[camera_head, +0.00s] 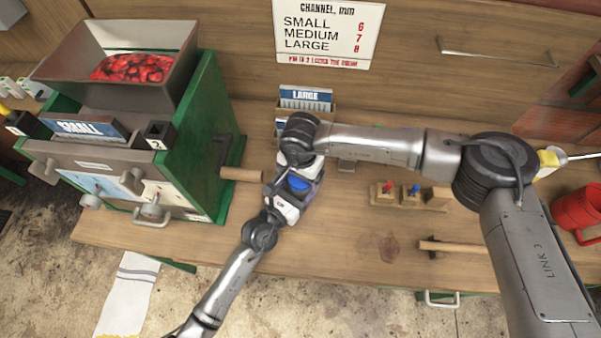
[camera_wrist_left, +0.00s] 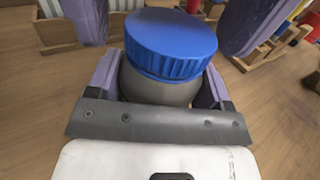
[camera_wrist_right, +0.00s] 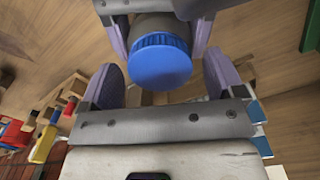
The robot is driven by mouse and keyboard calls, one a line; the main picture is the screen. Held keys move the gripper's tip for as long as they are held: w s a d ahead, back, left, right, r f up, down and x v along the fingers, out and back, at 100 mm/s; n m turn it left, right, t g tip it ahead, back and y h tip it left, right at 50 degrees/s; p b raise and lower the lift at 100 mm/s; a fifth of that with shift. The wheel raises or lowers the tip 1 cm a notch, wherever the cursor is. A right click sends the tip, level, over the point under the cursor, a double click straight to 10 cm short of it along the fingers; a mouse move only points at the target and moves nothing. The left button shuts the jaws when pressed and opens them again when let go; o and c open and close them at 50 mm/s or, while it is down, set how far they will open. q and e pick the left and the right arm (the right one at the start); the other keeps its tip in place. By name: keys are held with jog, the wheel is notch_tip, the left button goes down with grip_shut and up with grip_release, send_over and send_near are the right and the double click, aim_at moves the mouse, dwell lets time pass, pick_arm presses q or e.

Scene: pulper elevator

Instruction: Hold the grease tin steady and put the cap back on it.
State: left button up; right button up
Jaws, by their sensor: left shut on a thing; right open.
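The grease tin (camera_wrist_left: 158,90) is a grey-brown round tin, held between the purple fingers of my left gripper (camera_head: 289,192). The blue ribbed cap (camera_wrist_left: 170,44) sits on top of the tin; I cannot tell how tightly. The cap also shows in the right wrist view (camera_wrist_right: 160,62) and in the head view (camera_head: 298,184). My right gripper (camera_wrist_right: 160,75) is open, its two fingers spread to either side of the cap with gaps showing. In the head view the tin's body is mostly hidden by the grippers.
The green pulper (camera_head: 205,125) with its wooden-handled crank (camera_head: 240,174) stands to the left. A wooden holder (camera_head: 410,199) with red and blue pieces and a mallet (camera_head: 455,246) lie to the right. A red can (camera_head: 578,212) is at far right. A card box (camera_head: 306,100) stands behind.

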pick_arm(q)
jog(key=shift+f, duration=0.1)
pick_arm(e)
jog(key=shift+r, duration=0.1)
jog(key=shift+r, duration=2.15)
jog(key=shift+c, duration=0.4)
notch_tip(320, 180, up, 4)
jog(key=shift+f, duration=0.25)
jog(key=shift+f, duration=4.05)
